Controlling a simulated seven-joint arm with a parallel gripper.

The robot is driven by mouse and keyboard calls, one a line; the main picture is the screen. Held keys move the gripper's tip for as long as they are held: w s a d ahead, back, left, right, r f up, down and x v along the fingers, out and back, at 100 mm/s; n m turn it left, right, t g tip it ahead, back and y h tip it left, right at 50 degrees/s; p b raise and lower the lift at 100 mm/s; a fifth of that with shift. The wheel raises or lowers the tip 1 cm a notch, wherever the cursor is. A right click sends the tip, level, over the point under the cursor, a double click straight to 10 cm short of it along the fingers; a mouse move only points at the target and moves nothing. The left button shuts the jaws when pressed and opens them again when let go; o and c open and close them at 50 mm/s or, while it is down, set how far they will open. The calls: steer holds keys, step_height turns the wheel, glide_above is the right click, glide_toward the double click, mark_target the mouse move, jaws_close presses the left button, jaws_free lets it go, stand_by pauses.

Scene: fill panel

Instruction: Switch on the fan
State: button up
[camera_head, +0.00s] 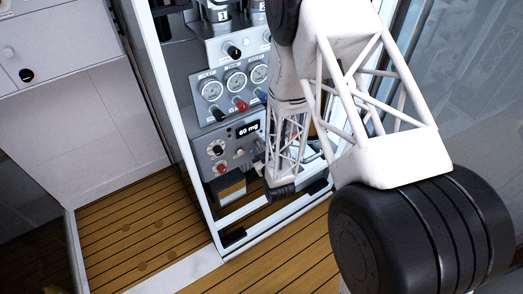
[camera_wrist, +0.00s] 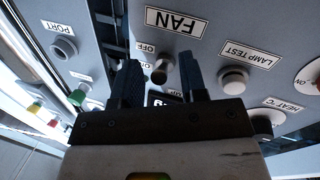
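My gripper (camera_wrist: 160,70) is open, with one dark finger on either side of the switch. The fingers look apart from the switch, but contact is hard to judge. In the head view the lower control panel (camera_head: 217,150) shows a "60 mg" display, and my arm hides much of its right side.
A LAMP TEST button (camera_wrist: 234,79) sits right of the fingers, with a HEAT knob (camera_wrist: 268,118) beyond. A PORT button (camera_wrist: 64,48) and a green button (camera_wrist: 77,97) are at left. Gauges (camera_head: 235,82) with knobs sit above the panel. A white cabinet frame (camera_head: 187,120) edges the left.

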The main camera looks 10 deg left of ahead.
mark_target(261, 149)
jaws_close()
steer(key=shift+r+g, duration=0.25)
steer(key=shift+g, duration=0.05)
stand_by(0.4)
steer(key=shift+s+r+n+g+h, duration=0.1)
steer(key=shift+r+n+g+h, duration=0.2)
steer(key=shift+g+h, duration=0.4)
steer(key=shift+r+n+g+h, duration=0.2)
steer(key=shift+r+g+h, duration=0.25)
steer(key=shift+g, duration=0.35)
steer(key=shift+w+a+r+n+g+h, duration=0.15)
steer(key=shift+r+g+h, duration=0.1)
steer(key=shift+g+h, duration=0.4)
steer(key=shift+d+r+n+g+h, duration=0.1)
steer(key=shift+r+g+h, duration=0.2)
steer(key=shift+g+h, duration=0.35)
steer(key=shift+w+a+r+n+g+h, duration=0.2)
steer(key=shift+g+h, duration=0.25)
steer(key=shift+g, duration=0.35)
steer(key=shift+s+d, duration=0.1)
steer(key=shift+s, duration=0.05)
